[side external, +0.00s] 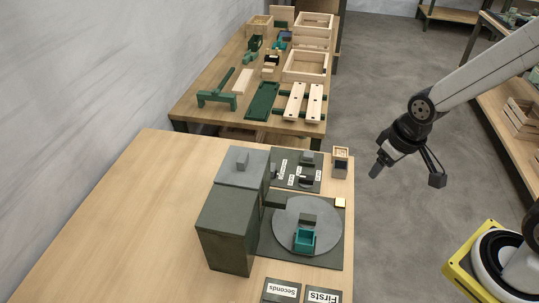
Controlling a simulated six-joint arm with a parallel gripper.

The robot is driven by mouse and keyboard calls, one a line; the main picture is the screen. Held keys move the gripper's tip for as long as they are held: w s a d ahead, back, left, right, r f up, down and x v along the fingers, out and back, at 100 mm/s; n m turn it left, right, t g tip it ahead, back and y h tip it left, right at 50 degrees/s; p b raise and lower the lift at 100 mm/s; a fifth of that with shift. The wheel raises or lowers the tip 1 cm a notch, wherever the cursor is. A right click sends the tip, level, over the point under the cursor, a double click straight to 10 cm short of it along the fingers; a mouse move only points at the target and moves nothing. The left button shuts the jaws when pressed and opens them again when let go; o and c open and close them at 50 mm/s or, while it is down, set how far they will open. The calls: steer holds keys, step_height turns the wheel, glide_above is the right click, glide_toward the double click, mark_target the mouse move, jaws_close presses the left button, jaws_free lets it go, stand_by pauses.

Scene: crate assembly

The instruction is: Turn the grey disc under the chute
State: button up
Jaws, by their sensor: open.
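The grey disc (284,228) lies flat on a dark base plate (333,255) near the front edge of the table. A teal open box (304,240) and a small dark grey block (308,219) sit on the disc. Dark green-grey box-shaped housings (228,233) stand at the disc's left; a short dark bar, perhaps the chute, reaches from them over the disc's far edge. My gripper (407,175) hangs in the air to the right of the table, above the floor. Its fingers are spread wide and empty, well apart from the disc.
Labels "Seconds" (283,290) and "Firsts" (322,296) lie at the near edge. A dark panel with small labelled parts (297,183) and a small wooden box (340,161) lie behind the disc. A second table (215,88) holds crates and green parts. The table's left side is clear.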

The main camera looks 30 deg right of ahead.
steer(key=w+a+f+n+g, duration=0.1)
steer(key=w+a+f+n, duration=0.4)
steer(key=w+a, duration=0.1)
steer(key=n+g, duration=0.2)
steer(key=n, duration=0.2)
glide_above(308, 217)
step_height(308, 217, down, 6)
steer(key=shift+r, duration=0.25)
steer(key=shift+f, duration=0.1)
steer(key=shift+f, duration=3.75)
jaws_close()
